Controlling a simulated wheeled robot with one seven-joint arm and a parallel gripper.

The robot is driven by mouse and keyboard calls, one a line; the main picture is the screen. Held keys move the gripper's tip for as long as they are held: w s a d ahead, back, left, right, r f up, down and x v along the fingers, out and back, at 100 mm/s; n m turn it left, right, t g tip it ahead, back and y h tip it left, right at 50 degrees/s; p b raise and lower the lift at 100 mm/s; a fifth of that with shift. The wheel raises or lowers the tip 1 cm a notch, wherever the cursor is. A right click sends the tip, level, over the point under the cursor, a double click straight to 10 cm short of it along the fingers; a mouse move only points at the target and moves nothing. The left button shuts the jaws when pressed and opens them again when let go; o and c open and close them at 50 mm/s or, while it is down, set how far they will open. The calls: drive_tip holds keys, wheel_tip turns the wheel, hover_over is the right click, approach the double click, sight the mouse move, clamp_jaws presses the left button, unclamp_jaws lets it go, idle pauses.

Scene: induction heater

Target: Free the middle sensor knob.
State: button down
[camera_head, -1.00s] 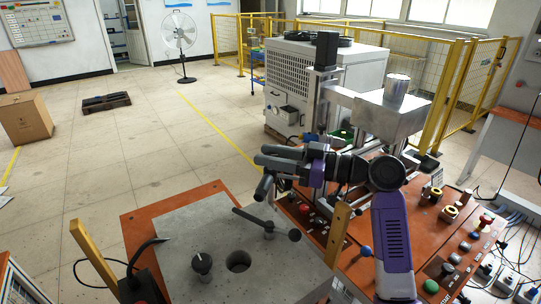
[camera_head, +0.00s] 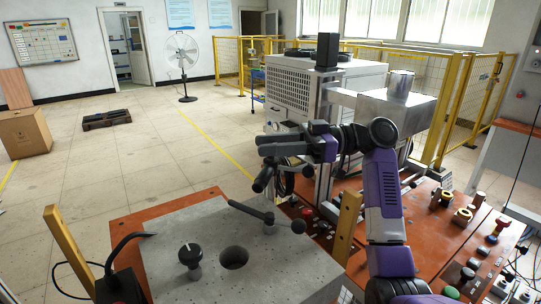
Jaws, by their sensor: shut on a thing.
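My gripper (camera_head: 264,147) is shut, above the far edge of a grey speckled plate (camera_head: 190,222). A dark knob-like piece (camera_head: 263,179) hangs just below its fingers and appears to be held in them; I cannot tell whether it is the middle sensor knob. On the plate, a black knob with a white mark (camera_head: 190,256) stands upright at the left. A round dark hole (camera_head: 234,258) is open to its right. Farther right, a dark bar handle with ball ends (camera_head: 268,217) stands on the plate, below and apart from the held piece.
Yellow posts (camera_head: 345,226) rise at the plate's right and left sides. An orange control panel (camera_head: 430,240) with buttons lies to the right. A metal press column and block (camera_head: 385,112) stand behind my arm.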

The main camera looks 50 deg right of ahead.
drive_tip(key=shift+g, duration=0.3)
drive_tip(key=c, duration=1.1)
unclamp_jaws()
drive_tip(key=shift+o, duration=0.2)
drive_tip(key=b+v, duration=0.2)
drive_tip(key=v, duration=0.5)
drive_tip(key=shift+s+d, duration=0.2)
drive_tip(key=shift+d, duration=0.15)
drive_tip(key=shift+f, duration=0.1)
